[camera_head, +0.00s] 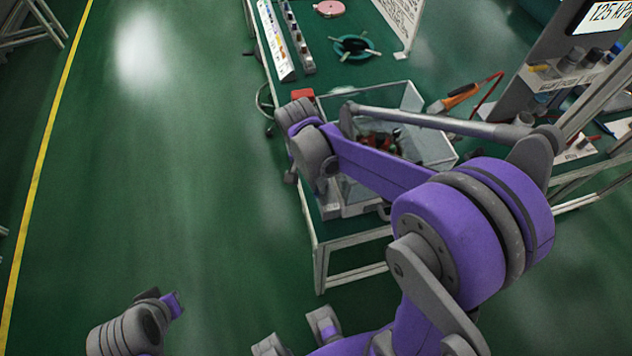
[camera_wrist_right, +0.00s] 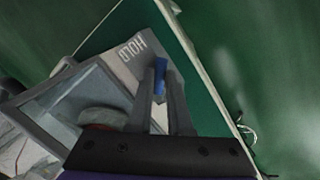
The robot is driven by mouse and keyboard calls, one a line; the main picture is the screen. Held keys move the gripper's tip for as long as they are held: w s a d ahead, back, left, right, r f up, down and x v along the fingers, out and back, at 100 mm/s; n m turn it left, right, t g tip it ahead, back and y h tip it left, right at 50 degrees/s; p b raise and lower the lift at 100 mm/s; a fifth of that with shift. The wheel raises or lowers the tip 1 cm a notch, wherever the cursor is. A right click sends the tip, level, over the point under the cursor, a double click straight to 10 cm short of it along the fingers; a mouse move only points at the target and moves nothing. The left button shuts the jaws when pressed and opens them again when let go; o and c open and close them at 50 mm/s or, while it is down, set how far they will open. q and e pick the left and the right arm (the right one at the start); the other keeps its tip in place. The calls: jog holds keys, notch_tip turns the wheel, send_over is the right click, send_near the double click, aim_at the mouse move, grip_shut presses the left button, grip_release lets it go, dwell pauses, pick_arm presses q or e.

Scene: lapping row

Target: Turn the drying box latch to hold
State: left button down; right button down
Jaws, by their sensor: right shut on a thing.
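The drying box (camera_head: 437,150) is a clear-walled box with a pale frame on the green table in the head view; my right arm crosses in front of it. In the right wrist view, its grey frame (camera_wrist_right: 92,75) fills the left, and a grey plate marked HOLD (camera_wrist_right: 132,48) lies just beyond my fingers. A small blue latch (camera_wrist_right: 160,77) stands between the fingertips of my right gripper (camera_wrist_right: 162,82), which is shut on it. The latch's lower part is hidden by the fingers. My left gripper cannot be made out in the head view.
An orange-handled tool (camera_head: 455,97) lies beyond the box. The floor to the left is clear.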

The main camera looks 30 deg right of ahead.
jog(key=n, duration=0.2)
jog(key=s+n, duration=0.1)
jog(key=n, duration=0.1)
jog(key=shift+d+t+h, duration=0.3)
jog(key=shift+d, duration=0.05)
jog(key=shift+s+d+n+t+b, duration=0.2)
jog(key=shift+d+n, duration=0.1)
jog(key=shift+n, duration=0.75)
jog(key=shift+s+d+n+t+b, duration=0.1)
jog(key=shift+s+d+n+b, duration=0.15)
jog(key=shift+n, duration=0.8)
jog(key=shift+w, duration=0.1)
jog(key=c, duration=0.8)
grip_release()
jog(key=shift+c, duration=0.2)
